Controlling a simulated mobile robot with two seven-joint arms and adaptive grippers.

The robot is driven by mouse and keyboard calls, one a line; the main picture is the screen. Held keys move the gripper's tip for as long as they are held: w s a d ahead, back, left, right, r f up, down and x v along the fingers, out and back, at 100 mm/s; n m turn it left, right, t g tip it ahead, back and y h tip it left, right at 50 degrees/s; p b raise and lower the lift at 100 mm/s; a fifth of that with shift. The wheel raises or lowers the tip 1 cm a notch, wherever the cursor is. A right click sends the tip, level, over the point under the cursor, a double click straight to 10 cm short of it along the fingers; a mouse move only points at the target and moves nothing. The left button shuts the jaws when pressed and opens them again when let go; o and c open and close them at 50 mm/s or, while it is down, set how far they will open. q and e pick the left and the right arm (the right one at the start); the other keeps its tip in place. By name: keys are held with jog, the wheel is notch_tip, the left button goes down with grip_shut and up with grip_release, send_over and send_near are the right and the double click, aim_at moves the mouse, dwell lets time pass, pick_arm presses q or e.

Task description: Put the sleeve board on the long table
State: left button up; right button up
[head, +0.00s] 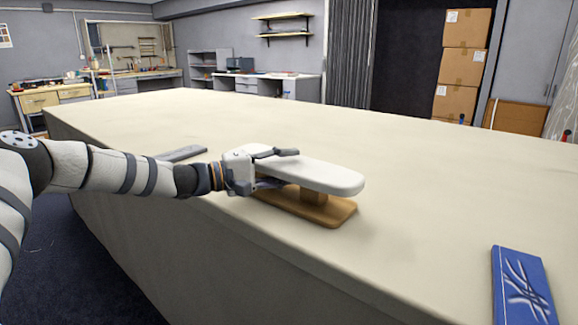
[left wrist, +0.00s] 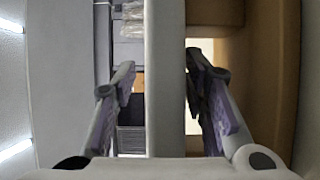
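The sleeve board has a pale padded top (head: 325,175) on a short wooden post and a wooden base (head: 310,208). It is upright, and its base appears to rest on the long table (head: 400,165), near the front edge. My left gripper (head: 262,170) is at the board's left end. In the left wrist view, the left gripper's fingers (left wrist: 161,68) are apart on either side of the pale top (left wrist: 165,100), with narrow gaps showing beside it. The wooden base (left wrist: 265,70) shows at right there. My right gripper is not in view.
A flat grey object (head: 182,153) lies on the table behind my left forearm. A blue patterned item (head: 522,288) lies at the lower right. The table is clear behind and to the right of the board. Stacked cartons (head: 463,65) stand far back.

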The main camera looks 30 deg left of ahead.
pick_arm(q)
jog(key=p+v, duration=0.1)
jog(key=v, duration=0.2)
jog(key=p+v, duration=0.1)
jog(key=v, duration=0.3)
jog(key=p+v, duration=0.1)
jog(key=v, duration=0.2)
jog(key=shift+s+a+r, duration=0.15)
jog(key=shift+s+r, duration=0.05)
jog(key=shift+r, duration=0.2)
jog(key=shift+s+a+f, duration=0.15)
jog(key=shift+s, duration=0.1)
jog(key=shift+s+f, duration=0.1)
jog(key=shift+f, duration=0.2)
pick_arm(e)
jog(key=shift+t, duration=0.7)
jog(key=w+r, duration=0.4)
